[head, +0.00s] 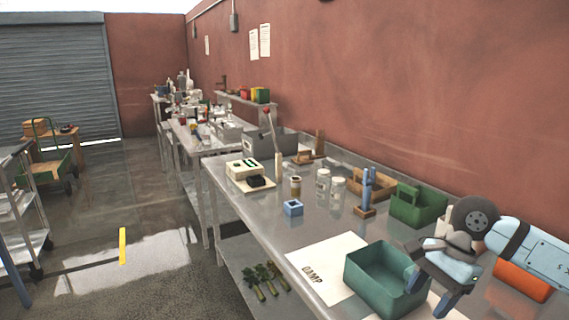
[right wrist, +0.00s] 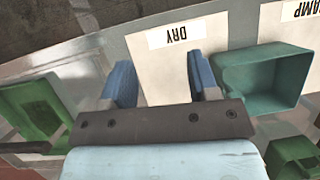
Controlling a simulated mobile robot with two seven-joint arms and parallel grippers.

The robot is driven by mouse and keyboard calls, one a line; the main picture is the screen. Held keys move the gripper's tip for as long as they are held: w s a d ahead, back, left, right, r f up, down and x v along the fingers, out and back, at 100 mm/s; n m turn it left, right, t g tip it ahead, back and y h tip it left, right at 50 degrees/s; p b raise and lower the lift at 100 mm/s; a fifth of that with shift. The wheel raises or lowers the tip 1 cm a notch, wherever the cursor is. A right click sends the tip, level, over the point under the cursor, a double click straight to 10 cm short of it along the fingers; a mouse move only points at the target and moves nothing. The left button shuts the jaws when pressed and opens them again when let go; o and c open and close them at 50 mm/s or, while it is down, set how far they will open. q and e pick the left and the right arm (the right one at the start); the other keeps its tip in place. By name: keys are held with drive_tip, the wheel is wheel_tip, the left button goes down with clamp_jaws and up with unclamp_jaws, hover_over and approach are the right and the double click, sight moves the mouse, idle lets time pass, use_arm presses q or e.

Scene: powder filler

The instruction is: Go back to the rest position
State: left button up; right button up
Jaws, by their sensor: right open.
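My right gripper (head: 428,292) is in the lower right of the head view, above the table beside the teal bin. Its two blue fingers stand apart. In the right wrist view the open right gripper (right wrist: 161,82) has nothing between its fingers, with a white sheet labelled DRY (right wrist: 150,65) below. My left gripper is in neither view.
The teal bin (head: 362,279) stands beside a sheet marked DAMP (head: 318,260). A green caddy (head: 405,209), an orange bin (head: 520,284), jars (head: 323,186) and a blue cup (head: 292,208) share the metal table.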

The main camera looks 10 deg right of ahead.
drive_tip(key=s+a+f+m+t+y+p, duration=0.15)
drive_tip(key=a+m+t+y, duration=0.25)
drive_tip(key=a+m+y, duration=0.6)
drive_tip(key=s+a+m+t+y+p, duration=0.1)
drive_tip(key=a+m+t+y+p, duration=0.25)
drive_tip(key=a+m+y, duration=0.6)
drive_tip(key=s+d+f+m+t+h+p, duration=0.1)
drive_tip(key=d+f+m+t+h, duration=0.2)
drive_tip(key=f+m+t+h, duration=0.55)
drive_tip(key=d+f+m+t+h, duration=0.1)
drive_tip(key=d+m+t+h, duration=0.15)
drive_tip(key=m+h, duration=0.75)
drive_tip(key=s+d+f+m+g+h+p, duration=0.1)
drive_tip(key=s+f+m+g, duration=0.5)
drive_tip(key=s+f+m, duration=0.7)
wheel_tip(320, 180, down, 2)
drive_tip(key=d+m+h, duration=0.1)
drive_tip(key=m, duration=0.2)
drive_tip(key=shift+d+m, duration=0.3)
drive_tip(key=shift+d, duration=0.05)
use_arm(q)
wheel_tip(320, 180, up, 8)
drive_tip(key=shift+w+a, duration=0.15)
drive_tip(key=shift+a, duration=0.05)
use_arm(e)
drive_tip(key=shift+s+f+g, duration=0.15)
drive_tip(key=shift+f+g, duration=0.2)
drive_tip(key=shift+c, duration=0.2)
